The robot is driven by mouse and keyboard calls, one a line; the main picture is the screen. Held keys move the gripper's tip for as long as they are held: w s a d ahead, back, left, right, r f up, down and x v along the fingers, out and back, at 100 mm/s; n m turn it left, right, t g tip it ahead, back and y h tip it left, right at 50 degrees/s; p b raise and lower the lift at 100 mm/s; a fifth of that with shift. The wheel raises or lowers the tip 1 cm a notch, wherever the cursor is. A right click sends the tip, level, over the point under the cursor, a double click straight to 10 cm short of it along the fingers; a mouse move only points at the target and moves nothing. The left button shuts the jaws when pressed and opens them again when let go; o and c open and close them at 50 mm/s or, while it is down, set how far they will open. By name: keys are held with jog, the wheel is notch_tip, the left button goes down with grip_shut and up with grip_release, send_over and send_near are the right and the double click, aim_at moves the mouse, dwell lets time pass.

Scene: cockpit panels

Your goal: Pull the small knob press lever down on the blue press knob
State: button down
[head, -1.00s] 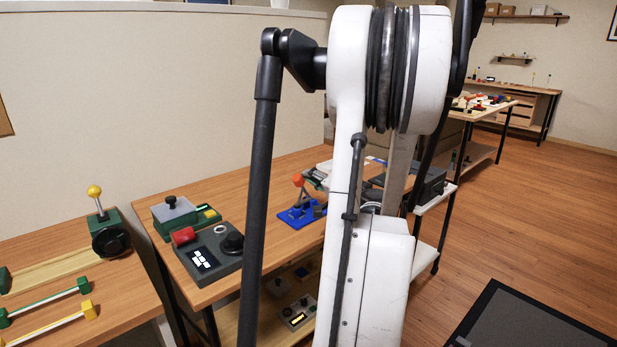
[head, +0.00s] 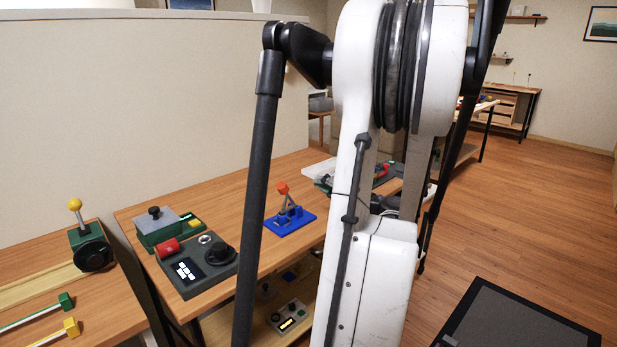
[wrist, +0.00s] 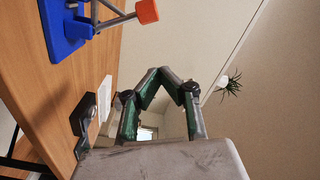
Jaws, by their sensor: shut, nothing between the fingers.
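The blue press knob (head: 290,222) stands on the wooden table, with a blue base and a grey lever tipped by an orange-red knob (head: 282,188). In the head view the lever stands up from the base, just left of my white arm. In the wrist view the blue base (wrist: 62,32) is at the upper left, and the orange knob (wrist: 147,11) is at the top edge, partly cut off. My gripper (wrist: 166,74) is shut and empty, its fingertips together, apart from the knob in the picture. The head view does not show the gripper clearly.
A yellow-knobbed lever unit (head: 90,245) is on the left table. Other items lie behind my arm, partly hidden.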

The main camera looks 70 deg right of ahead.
jog(key=shift+v, duration=1.6)
jog(key=shift+w, duration=0.1)
